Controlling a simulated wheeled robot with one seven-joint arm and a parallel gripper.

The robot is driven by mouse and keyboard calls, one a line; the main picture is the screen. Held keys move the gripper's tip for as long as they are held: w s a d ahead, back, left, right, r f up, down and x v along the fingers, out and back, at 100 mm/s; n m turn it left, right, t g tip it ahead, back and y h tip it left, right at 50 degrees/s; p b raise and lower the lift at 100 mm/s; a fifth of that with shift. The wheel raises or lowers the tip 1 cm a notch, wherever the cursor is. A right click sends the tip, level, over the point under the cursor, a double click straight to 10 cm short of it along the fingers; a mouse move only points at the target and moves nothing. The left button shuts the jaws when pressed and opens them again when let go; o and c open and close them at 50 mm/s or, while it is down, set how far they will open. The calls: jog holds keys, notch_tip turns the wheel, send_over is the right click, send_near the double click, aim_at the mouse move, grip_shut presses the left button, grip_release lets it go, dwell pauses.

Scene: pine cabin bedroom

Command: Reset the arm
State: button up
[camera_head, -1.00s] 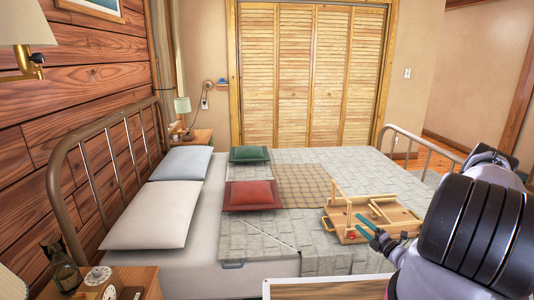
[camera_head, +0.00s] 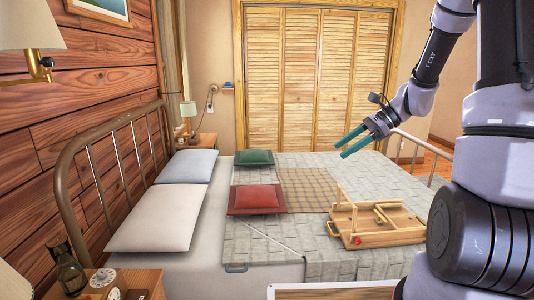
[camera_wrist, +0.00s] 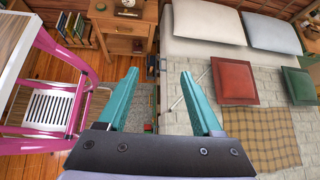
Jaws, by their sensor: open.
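My gripper (camera_head: 354,143) is in the air above the far right part of the bed (camera_head: 262,241), with its two teal fingers apart and nothing between them. In the wrist view my gripper (camera_wrist: 160,92) also shows open and empty, its fingers spread over the floor and the bed's side. My arm rises from the lower right of the head view and bends over at the top. A wooden bed tray (camera_head: 378,238) lies on the quilt below my gripper, apart from it.
A red cushion (camera_head: 257,199) and a green cushion (camera_head: 254,157) lie on the bed. White and blue pillows are at the metal headboard. A nightstand (camera_wrist: 126,37) and a pink chair (camera_wrist: 60,80) show in the wrist view. Air above the bed's middle is clear.

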jog(key=s+d+r+n+t+h, duration=0.1)
jog(key=s+r+n+t+h, duration=0.5)
jog(key=s+r+n, duration=0.7)
jog(key=s+r+h, duration=0.2)
jog(key=s+r, duration=0.1)
jog(key=s, duration=0.3)
jog(key=shift+d+r, duration=0.25)
jog(key=shift+d, duration=0.1)
